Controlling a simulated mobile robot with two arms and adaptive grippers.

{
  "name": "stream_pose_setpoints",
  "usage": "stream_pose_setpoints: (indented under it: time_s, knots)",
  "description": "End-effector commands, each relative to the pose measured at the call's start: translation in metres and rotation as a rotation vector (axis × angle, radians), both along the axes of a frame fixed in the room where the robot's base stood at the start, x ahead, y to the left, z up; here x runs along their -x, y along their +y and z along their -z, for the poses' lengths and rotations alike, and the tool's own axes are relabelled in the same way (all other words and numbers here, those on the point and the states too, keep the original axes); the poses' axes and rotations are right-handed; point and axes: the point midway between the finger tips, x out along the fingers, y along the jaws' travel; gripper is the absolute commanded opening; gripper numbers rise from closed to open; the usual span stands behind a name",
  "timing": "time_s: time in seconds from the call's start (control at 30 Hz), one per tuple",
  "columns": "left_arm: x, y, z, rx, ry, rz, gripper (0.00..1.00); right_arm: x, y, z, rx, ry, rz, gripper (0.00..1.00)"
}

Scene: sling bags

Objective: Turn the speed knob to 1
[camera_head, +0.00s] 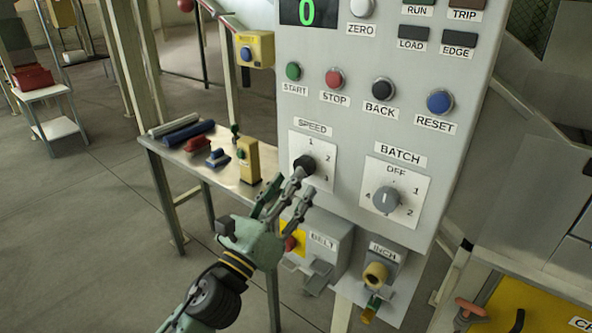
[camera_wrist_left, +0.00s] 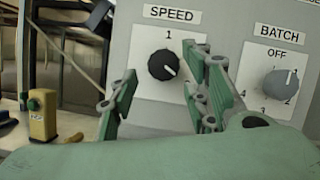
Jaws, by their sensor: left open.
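The speed knob (camera_head: 304,164) is a round black knob on a white plate under the SPEED label, on the grey control panel. It also shows in the left wrist view (camera_wrist_left: 163,65), where its white pointer mark aims to the lower right, away from the 1 at the top. In the head view the plate's numbers 1, 2 and 3 show above and to the right of the knob. My left gripper (camera_head: 284,191) is open and empty, in front of the panel just below the knob. In the left wrist view its fingers (camera_wrist_left: 165,88) stand apart, either side below the knob.
The grey BATCH knob (camera_head: 386,200) is right of the speed plate. START, STOP, BACK and RESET buttons (camera_head: 439,102) are above. The BELT box (camera_head: 326,245) and INCH switch (camera_head: 376,274) are below. A bench (camera_head: 180,157) with a yellow box (camera_head: 249,162) stands left.

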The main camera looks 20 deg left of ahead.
Motion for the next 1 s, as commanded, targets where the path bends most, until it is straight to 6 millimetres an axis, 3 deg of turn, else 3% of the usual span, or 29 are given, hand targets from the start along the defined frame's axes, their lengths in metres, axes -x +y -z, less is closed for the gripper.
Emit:
stream_pose_setpoints:
  time_s: [0.23,0.6,1.0]
  knots:
    - [-0.028,-0.007,-0.013,0.0,0.0,-0.001,0.44,0.001,0.0,-0.011,0.0,0.001,0.0,0.4]
    - [-0.033,-0.008,-0.012,0.002,0.003,0.001,0.43,0.001,0.0,-0.011,0.0,0.001,0.001,0.4]
    - [-0.033,-0.007,-0.012,0.001,0.002,-0.002,0.08,0.001,0.0,-0.011,0.0,0.001,0.001,0.4]
